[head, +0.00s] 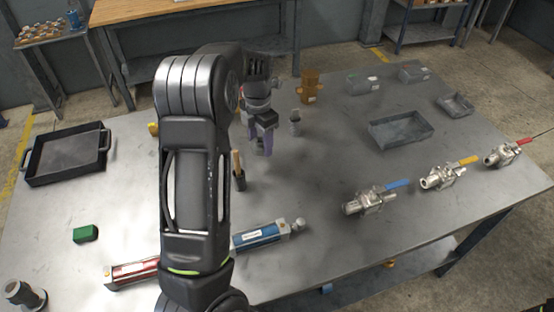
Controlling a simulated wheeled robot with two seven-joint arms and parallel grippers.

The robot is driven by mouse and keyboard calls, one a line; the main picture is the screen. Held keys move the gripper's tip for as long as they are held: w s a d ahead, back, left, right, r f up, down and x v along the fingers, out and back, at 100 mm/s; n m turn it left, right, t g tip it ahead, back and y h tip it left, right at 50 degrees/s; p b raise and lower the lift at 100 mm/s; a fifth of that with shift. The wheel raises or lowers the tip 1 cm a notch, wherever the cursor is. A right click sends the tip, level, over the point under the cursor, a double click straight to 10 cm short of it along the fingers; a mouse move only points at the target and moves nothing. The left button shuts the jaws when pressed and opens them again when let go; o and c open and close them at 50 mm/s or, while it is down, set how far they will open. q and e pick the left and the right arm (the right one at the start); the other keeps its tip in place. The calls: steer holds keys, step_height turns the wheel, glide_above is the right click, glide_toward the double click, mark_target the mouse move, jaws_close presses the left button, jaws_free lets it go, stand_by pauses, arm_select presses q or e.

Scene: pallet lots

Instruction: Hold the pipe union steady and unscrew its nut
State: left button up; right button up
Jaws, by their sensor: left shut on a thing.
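My left gripper (262,144), with purple fingers, points down near the middle of the table, partly behind my own arm. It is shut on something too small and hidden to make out. A grey upright fitting (295,122) stands just right of it, apart from the fingers. A brass-coloured fitting (310,87) with a pale label stands farther back. A dark grey pipe fitting (24,295) lies at the near left corner. I cannot tell which of these, if any, is the pipe union, and no nut is clear. My right gripper is not in view.
Ball valves with blue (368,199), yellow (440,177) and red (502,155) handles line the right side. A grey tray (400,143) lies behind them, a black tray (102,140) far left. Blue (262,236) and red (128,274) cylinders and a green block (86,234) lie in front.

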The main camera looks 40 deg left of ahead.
arm_select(q)
glide_above(262, 171)
step_height(262, 171, down, 6)
steer(key=shift+r, duration=0.1)
steer(key=shift+f+b, duration=0.2)
steer(key=shift+b, duration=0.2)
steer(key=shift+f+b, duration=1.25)
steer(key=shift+f, duration=0.65)
steer(key=shift+f, duration=0.2)
steer(key=o, duration=1.6)
steer(key=shift+c, duration=0.2)
steer(key=shift+r, duration=0.15)
